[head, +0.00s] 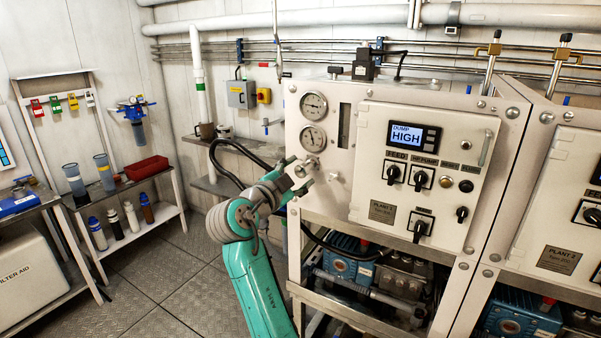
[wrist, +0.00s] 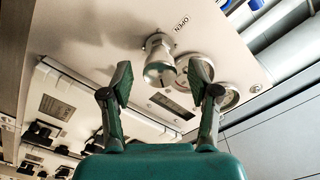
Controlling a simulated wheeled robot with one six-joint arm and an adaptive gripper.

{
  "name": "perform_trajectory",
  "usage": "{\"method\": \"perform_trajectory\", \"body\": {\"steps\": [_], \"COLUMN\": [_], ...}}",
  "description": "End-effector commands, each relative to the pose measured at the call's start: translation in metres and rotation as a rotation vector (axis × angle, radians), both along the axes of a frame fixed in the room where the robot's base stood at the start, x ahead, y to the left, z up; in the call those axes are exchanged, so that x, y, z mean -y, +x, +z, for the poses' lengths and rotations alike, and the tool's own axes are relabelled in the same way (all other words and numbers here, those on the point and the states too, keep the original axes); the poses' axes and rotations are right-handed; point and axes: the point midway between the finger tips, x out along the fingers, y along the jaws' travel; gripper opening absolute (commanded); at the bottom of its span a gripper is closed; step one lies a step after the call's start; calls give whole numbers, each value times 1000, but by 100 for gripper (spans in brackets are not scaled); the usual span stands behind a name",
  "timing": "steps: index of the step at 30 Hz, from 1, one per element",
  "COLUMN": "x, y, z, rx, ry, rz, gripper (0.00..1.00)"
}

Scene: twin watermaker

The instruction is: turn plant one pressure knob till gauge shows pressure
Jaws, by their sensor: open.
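The silver pressure knob (wrist: 160,58) sticks out of the white panel in the wrist view, beside an "OPEN" label. My gripper (head: 302,175) is open, with one finger on each side of the knob in the wrist view. I see gaps between the fingertips and the knob, and cannot tell how near they are in depth. In the head view the knob is hard to separate from my gripper. Two round gauges, an upper one (head: 313,105) and a lower one (head: 313,138), sit above my gripper. Their needle readings are too small to tell.
The plant 1 control box (head: 423,175) stands right of my gripper, with a display (head: 414,137) reading "DUMP HIGH" and several black switches. A black hose (head: 228,163) runs left of my gripper. The pump (head: 350,260) lies below, and open floor is at left.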

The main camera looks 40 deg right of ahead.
Motion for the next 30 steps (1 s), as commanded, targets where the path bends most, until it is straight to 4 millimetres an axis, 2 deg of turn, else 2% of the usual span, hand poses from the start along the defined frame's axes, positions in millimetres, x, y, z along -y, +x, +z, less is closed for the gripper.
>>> {"method": "perform_trajectory", "body": {"steps": [9, 15, 21, 30], "x": [-60, -87, -97, -97], "y": [-21, -31, -35, -36], "z": [0, -1, -1, -1], "rx": [1, 0, 0, 0], "ry": [0, 0, 1, 1], "rz": [4, 1, 0, -1], "gripper": [61, 61, 61, 61]}}
